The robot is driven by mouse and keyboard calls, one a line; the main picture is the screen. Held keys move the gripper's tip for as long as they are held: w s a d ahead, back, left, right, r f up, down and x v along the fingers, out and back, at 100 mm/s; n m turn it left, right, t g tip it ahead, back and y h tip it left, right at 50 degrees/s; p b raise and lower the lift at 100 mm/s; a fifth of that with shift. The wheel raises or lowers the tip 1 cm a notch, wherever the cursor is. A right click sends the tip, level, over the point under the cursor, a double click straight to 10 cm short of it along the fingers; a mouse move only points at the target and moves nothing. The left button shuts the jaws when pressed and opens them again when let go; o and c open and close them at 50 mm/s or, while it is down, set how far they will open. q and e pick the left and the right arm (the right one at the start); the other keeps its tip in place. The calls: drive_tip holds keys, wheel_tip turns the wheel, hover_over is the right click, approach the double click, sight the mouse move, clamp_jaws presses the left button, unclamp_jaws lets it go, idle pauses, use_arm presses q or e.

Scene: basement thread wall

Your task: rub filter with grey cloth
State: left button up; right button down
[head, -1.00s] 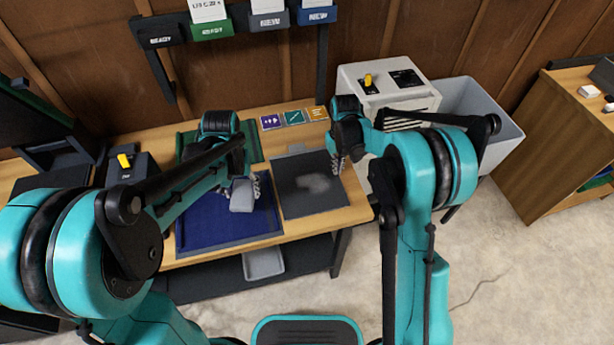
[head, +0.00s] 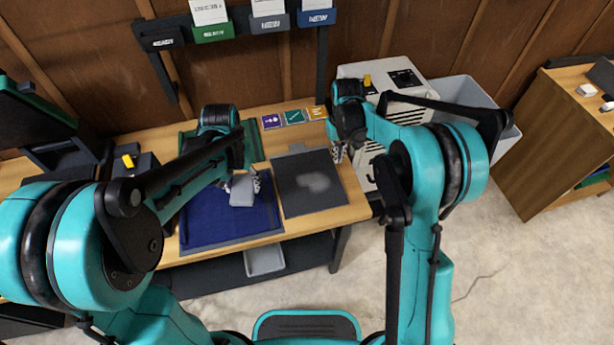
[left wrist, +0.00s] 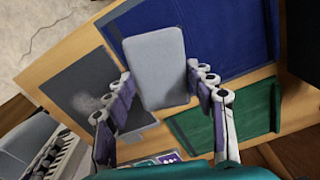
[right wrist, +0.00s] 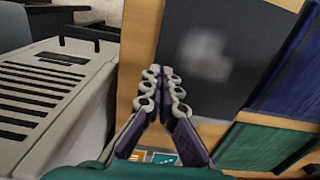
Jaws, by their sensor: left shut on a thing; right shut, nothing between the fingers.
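My left gripper (head: 243,182) is shut on the grey cloth (head: 242,191), which looks like a light grey rounded flat pad. The pad is held above the blue panel, and in the left wrist view the cloth (left wrist: 155,68) sits between the fingers. The filter appears to be the dark grey panel (head: 300,202) with a pale smudge, lying right of the blue panel; it also shows in the right wrist view (right wrist: 185,85). The cloth is apart from it. My right gripper (head: 338,153) is shut and empty near that panel's upper right corner.
A blue panel (head: 205,225) and a partly hidden green one (head: 253,145) lie on the wooden bench. Small coloured cards (head: 294,117) lie along its back edge. A pale vented machine (head: 390,80) and a grey bin (head: 505,135) stand at the right. Labelled pockets (head: 270,20) hang above.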

wheel_tip(320, 180, up, 11)
idle(0.3)
